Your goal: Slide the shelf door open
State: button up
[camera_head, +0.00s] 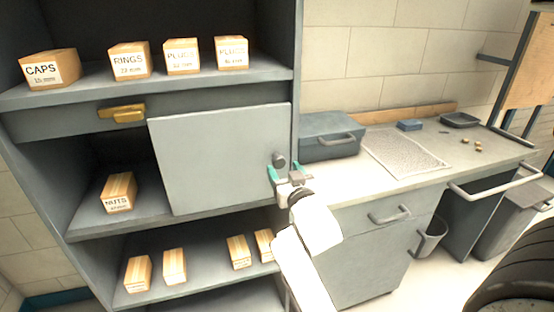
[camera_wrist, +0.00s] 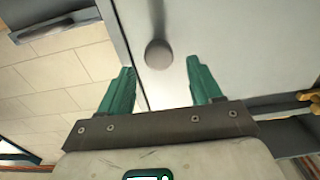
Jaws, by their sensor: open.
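The shelf door (camera_head: 220,155) is a flat grey panel covering the right part of the middle shelf bay, and the bay's left part is uncovered. A round grey knob (camera_head: 279,159) sits near its right edge. My gripper (camera_head: 278,172) is at the door's right edge, just by the knob. In the wrist view the knob (camera_wrist: 158,54) shows beyond and between the green fingertips of my gripper (camera_wrist: 160,75), which are spread apart. The fingers look empty; whether they touch the door (camera_wrist: 230,40) I cannot tell.
A box labelled NUTS (camera_head: 118,193) stands in the uncovered left part of the bay. A drawer with a yellow handle (camera_head: 121,114) is above. Several boxes stand on other shelves. A workbench (camera_head: 350,185) with a blue-grey toolbox (camera_head: 325,140) adjoins at right.

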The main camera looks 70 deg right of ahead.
aim_at(280, 163)
jog(key=x, duration=0.5)
jog(key=shift+w+d+p, duration=0.2)
jog(key=shift+d+p, duration=0.1)
jog(key=shift+p, duration=0.05)
grip_shut()
dwell(0.3)
